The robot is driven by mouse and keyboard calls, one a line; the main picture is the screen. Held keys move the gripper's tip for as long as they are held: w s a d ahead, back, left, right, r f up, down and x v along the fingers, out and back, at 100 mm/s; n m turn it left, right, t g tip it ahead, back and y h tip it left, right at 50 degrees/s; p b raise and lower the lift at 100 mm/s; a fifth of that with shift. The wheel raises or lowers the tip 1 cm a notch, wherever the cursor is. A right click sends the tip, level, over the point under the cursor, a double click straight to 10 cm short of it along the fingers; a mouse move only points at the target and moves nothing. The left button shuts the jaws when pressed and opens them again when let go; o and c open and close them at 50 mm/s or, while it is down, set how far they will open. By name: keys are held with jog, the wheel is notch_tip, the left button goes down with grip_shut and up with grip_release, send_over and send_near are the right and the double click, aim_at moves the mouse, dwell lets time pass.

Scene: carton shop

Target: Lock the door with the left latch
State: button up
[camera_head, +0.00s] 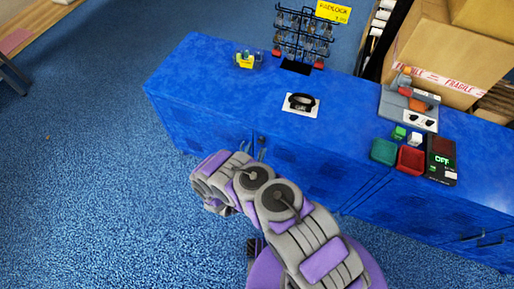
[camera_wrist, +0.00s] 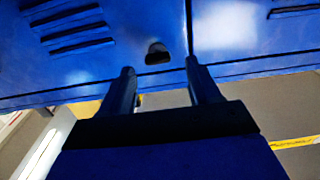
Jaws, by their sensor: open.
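In the wrist view my gripper (camera_wrist: 160,66) is open, its two dark fingers apart and nothing between them. Just beyond the fingertips, a small dark latch-like piece (camera_wrist: 157,53) sits on the blue cabinet front (camera_wrist: 110,68), near the vertical seam between doors. It lies roughly between the fingers in the picture; I see no contact. My arm covers part of the left front, and the fingers are hard to make out there. Whether the latch is turned is unclear.
On the countertop (camera_head: 340,108) stand a black rack (camera_head: 302,38), a yellow holder (camera_head: 245,61), a black ring on a white card (camera_head: 301,103), red and green trays (camera_head: 411,160) and a black device (camera_head: 441,160). Cartons (camera_head: 450,50) stand behind. Blue floor at left is clear.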

jog(key=shift+d+b+x, duration=0.25)
jog(key=shift+b+x, duration=0.05)
jog(key=shift+x, duration=1.15)
jog(key=shift+s+a+r, duration=0.1)
jog(key=shift+a, duration=0.15)
jog(key=shift+c, duration=0.2)
jog(key=shift+c, duration=0.7)
jog(key=c, duration=0.9)
jog(key=shift+o, duration=0.2)
